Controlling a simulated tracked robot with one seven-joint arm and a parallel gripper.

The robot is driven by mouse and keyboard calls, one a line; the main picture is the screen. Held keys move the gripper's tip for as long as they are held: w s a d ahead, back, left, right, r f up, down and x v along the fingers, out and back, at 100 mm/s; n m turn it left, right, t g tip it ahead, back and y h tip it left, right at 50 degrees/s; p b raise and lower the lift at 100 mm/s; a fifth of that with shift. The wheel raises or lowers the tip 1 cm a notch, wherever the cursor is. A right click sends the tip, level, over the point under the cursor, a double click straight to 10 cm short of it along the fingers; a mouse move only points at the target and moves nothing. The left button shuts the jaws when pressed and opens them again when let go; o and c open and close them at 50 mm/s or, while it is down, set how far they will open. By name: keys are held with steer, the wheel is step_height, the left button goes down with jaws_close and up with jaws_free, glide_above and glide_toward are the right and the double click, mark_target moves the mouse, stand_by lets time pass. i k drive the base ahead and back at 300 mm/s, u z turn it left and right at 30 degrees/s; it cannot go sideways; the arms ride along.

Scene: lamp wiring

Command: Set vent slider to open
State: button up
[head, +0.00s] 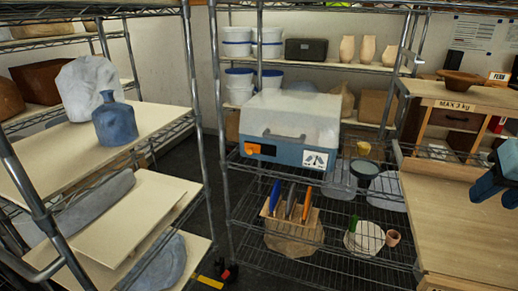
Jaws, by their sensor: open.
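A blue box with a whitish, cloudy lid (290,118) stands on the wire shelf in the middle of the head view. An orange piece, which looks like the vent slider (250,149), sits at the left end of its front face. A dark strip (268,150) shows just right of the orange piece. Any position marks are too small to read. My gripper (495,194) is at the right edge, partly cut off by the frame. Its blue fingers are apart and empty, over the wooden bench and well away from the box.
A wooden bench (460,225) fills the lower right. Blue, orange and dark tools stand in a wooden rack (290,205) below the box. A steel post (220,130) rises left of the box. A blue vase (114,120) stands on the left shelving. Dark floor shows between the shelves.

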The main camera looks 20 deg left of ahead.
mark_target(251, 150)
steer(key=u, duration=1.3)
steer(key=i, duration=0.3)
steer(key=z, duration=0.1)
